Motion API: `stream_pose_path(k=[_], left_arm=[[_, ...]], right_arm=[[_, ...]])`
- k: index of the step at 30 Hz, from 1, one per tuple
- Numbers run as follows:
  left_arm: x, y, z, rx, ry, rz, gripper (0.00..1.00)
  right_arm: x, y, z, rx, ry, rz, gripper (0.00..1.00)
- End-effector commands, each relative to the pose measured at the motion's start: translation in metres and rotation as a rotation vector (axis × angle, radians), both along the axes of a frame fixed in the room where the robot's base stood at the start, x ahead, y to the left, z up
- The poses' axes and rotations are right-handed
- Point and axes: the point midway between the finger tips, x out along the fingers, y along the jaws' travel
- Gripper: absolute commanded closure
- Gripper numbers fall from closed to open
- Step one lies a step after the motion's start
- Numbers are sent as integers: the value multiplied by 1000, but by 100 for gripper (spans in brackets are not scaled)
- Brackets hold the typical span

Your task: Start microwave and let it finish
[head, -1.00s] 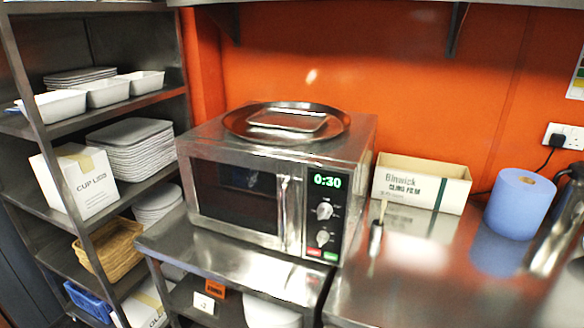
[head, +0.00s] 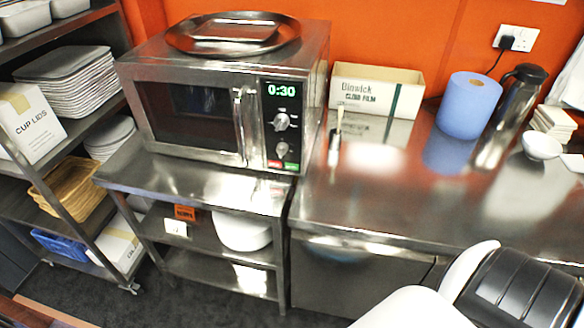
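The steel microwave (head: 190,122) stands on a metal stand at the upper left of the head view. Its door looks shut, with a dark window and an upright handle (head: 243,125). The green display (head: 281,89) reads 0:30. Below it are two round knobs (head: 281,121). A red button (head: 274,164) and a green button (head: 291,167) sit side by side at the panel's bottom. Neither gripper shows; a white and black part at the lower right looks like my own arm.
A round steel tray (head: 290,36) lies on the microwave. The steel counter (head: 400,205) to the right holds a cling film box (head: 350,92), a blue roll (head: 469,105) and a dark flask (head: 519,85). A rack (head: 112,60) stands at left. Dark floor shows in front.

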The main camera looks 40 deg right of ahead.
Motion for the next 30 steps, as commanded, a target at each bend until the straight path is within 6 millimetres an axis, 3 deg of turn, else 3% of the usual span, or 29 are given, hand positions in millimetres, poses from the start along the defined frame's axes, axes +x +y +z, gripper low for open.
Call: stream_pose_path(k=[3, 13, 30], left_arm=[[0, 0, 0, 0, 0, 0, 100], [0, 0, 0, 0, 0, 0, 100], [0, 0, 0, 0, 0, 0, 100]], right_arm=[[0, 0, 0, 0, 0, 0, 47], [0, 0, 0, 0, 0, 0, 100], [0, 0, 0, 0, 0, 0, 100]])
